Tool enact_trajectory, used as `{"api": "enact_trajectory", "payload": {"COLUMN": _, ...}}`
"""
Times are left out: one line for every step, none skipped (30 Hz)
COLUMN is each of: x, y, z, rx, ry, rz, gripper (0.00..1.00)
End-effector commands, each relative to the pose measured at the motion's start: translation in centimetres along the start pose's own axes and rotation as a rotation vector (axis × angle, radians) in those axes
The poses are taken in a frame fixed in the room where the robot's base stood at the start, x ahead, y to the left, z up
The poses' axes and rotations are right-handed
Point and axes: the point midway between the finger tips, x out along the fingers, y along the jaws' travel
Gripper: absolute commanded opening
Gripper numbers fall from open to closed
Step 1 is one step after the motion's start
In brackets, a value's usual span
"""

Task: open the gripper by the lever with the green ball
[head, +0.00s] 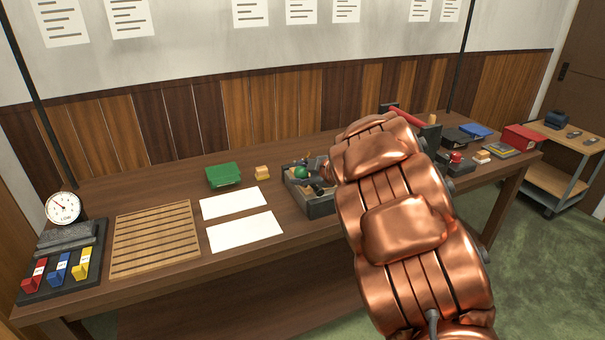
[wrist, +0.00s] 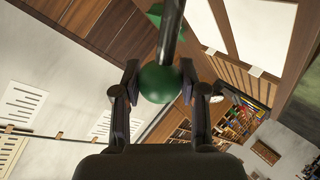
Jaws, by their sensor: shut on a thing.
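The green ball (head: 302,172) shows at the grey machine (head: 318,208) near the middle of the bench. In the wrist view the green ball (wrist: 160,86) sits between the two fingers, on a dark lever rod (wrist: 172,38) that runs up from it. My gripper (wrist: 159,74) is shut on the ball, with one finger on each side. In the head view my copper-coloured arm covers most of the gripper and the right part of the machine.
A red box (head: 522,137) is at the far right.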

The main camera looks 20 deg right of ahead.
Motion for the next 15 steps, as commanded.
{"api": "enact_trajectory", "payload": {"x": 0.10, "y": -0.12, "z": -0.20, "rx": -0.004, "ry": 0.003, "rz": -0.003, "gripper": 0.00}}
{"api": "enact_trajectory", "payload": {"x": 0.10, "y": -0.12, "z": -0.20, "rx": -0.004, "ry": 0.003, "rz": -0.004, "gripper": 0.00}}
{"api": "enact_trajectory", "payload": {"x": 0.11, "y": -0.13, "z": -0.20, "rx": -0.004, "ry": 0.004, "rz": -0.004, "gripper": 0.00}}
{"api": "enact_trajectory", "payload": {"x": 0.11, "y": -0.14, "z": -0.20, "rx": -0.004, "ry": 0.004, "rz": -0.004, "gripper": 0.00}}
{"api": "enact_trajectory", "payload": {"x": 0.11, "y": -0.14, "z": -0.21, "rx": -0.004, "ry": 0.004, "rz": -0.004, "gripper": 0.00}}
{"api": "enact_trajectory", "payload": {"x": 0.12, "y": -0.15, "z": -0.21, "rx": -0.004, "ry": 0.004, "rz": -0.004, "gripper": 0.00}}
{"api": "enact_trajectory", "payload": {"x": 0.12, "y": -0.16, "z": -0.21, "rx": -0.004, "ry": 0.004, "rz": -0.005, "gripper": 0.00}}
{"api": "enact_trajectory", "payload": {"x": 0.12, "y": -0.17, "z": -0.20, "rx": -0.004, "ry": 0.004, "rz": -0.005, "gripper": 0.00}}
{"api": "enact_trajectory", "payload": {"x": 0.12, "y": -0.17, "z": -0.21, "rx": -0.004, "ry": 0.004, "rz": -0.005, "gripper": 0.46}}
{"api": "enact_trajectory", "payload": {"x": 0.11, "y": -0.17, "z": -0.20, "rx": -0.003, "ry": 0.004, "rz": -0.005, "gripper": 0.49}}
{"api": "enact_trajectory", "payload": {"x": 0.11, "y": -0.17, "z": -0.18, "rx": -0.003, "ry": 0.004, "rz": -0.005, "gripper": 0.52}}
{"api": "enact_trajectory", "payload": {"x": 0.10, "y": -0.16, "z": -0.17, "rx": -0.003, "ry": 0.003, "rz": -0.004, "gripper": 0.56}}
{"api": "enact_trajectory", "payload": {"x": 0.09, "y": -0.15, "z": -0.15, "rx": -0.003, "ry": 0.003, "rz": -0.004, "gripper": 0.59}}
{"api": "enact_trajectory", "payload": {"x": 0.08, "y": -0.14, "z": -0.13, "rx": -0.002, "ry": 0.003, "rz": -0.004, "gripper": 0.62}}
{"api": "enact_trajectory", "payload": {"x": 0.08, "y": -0.13, "z": -0.12, "rx": -0.002, "ry": 0.002, "rz": -0.004, "gripper": 0.67}}
